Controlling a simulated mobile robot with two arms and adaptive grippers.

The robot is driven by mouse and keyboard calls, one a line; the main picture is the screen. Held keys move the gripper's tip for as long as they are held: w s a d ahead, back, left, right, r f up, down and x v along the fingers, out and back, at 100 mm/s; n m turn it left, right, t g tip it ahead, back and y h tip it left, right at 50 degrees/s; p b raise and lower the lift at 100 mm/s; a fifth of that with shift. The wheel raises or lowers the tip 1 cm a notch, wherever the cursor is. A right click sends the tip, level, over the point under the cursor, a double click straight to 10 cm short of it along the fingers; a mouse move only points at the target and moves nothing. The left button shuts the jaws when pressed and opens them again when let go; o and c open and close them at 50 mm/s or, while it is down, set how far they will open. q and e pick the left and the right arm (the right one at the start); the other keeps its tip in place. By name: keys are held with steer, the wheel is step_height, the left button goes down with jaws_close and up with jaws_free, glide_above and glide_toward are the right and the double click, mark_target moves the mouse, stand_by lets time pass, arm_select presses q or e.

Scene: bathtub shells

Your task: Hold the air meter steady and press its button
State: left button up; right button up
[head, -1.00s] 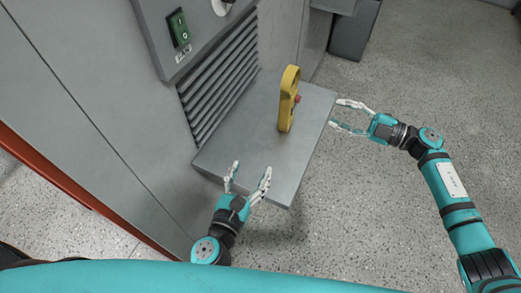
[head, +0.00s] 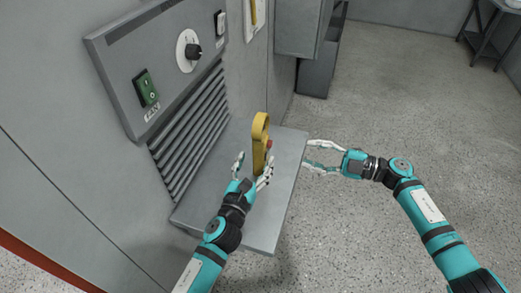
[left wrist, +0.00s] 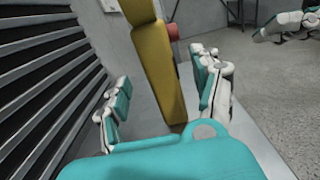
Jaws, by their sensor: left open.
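The yellow air meter (head: 260,138) stands upright on a grey shelf (head: 218,205), with a red button (head: 269,144) on its right side. My left gripper (head: 254,170) is open just in front of the meter. In the left wrist view the meter (left wrist: 155,70) rises beyond the open fingers (left wrist: 165,105), and its red button (left wrist: 173,32) faces right. I cannot tell whether the fingers touch it. My right gripper (head: 308,155) is open and empty, to the right of the meter, near the shelf's right edge. It also shows in the left wrist view (left wrist: 262,33).
A louvred vent (left wrist: 45,90) borders the shelf on the left. Above it a panel carries a green FAN switch (head: 147,88) and a black knob (head: 193,50). A grey cabinet (head: 308,30) stands behind. Open speckled floor (head: 390,110) lies to the right.

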mark_target(258, 156)
arm_select(q)
steer(key=shift+x, duration=2.7)
steer(key=shift+c, duration=0.5)
jaws_close()
arm_select(e)
steer(key=shift+c, duration=0.3)
jaws_close()
